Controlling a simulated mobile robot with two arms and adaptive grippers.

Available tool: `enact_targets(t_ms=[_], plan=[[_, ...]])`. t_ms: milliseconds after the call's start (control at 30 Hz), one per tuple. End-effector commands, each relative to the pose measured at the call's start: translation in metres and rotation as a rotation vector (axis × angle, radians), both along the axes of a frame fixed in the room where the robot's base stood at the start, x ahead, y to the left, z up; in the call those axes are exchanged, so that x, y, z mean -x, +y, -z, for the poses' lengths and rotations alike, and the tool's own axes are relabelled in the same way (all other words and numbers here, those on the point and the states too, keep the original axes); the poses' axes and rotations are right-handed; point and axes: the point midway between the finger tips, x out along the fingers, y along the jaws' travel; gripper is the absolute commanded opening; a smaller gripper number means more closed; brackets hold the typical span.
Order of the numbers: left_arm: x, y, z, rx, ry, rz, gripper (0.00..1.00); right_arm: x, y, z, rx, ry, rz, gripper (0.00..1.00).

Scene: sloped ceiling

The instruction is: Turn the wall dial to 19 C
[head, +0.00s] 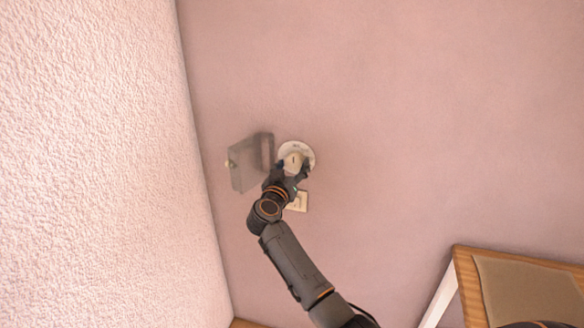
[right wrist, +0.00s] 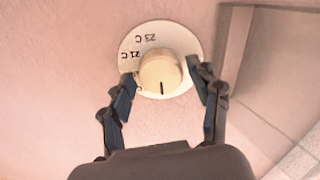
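The wall dial (head: 297,147) is a round cream plate with a raised knob, on the pink wall. In the right wrist view the dial plate (right wrist: 190,40) appears upside down, with 23 C at the top and 21 C at the left. A lower-left marking is partly hidden by a finger. The knob (right wrist: 160,70) has a dark pointer line toward the bottom of that view. My right gripper (right wrist: 162,82) is open, with one finger on each side of the knob; gaps show, and contact is unclear. It also shows in the head view (head: 290,170). My left gripper is not in view.
A grey see-through cover (head: 244,168) stands open just left of the dial. A wall switch (head: 299,202) sits below the dial, partly behind my right gripper. A wood-framed piece with a tan panel (head: 530,292) is at lower right. A textured wall (head: 90,160) fills the left.

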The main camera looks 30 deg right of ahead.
Motion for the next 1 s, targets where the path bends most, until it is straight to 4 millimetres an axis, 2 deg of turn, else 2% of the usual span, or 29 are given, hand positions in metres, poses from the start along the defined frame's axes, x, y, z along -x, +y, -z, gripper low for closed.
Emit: enact_targets(t_ms=[33,167,200,567,1000], plan=[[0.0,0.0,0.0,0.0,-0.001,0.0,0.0,0.0,0.0,0.0,0.0,0.0,0.0,0.44],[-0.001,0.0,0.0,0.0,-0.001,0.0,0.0,0.0,0.0,0.0,0.0,0.0,0.0,0.18],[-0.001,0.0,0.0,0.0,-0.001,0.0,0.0,0.0,0.0,0.0,0.0,0.0,0.0,0.16],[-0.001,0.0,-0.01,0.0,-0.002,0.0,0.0,0.0,0.001,-0.001,-0.041,-0.045,-0.002,0.16],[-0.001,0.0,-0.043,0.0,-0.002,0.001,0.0,-0.001,0.002,-0.002,-0.27,-0.308,-0.001,0.16]])
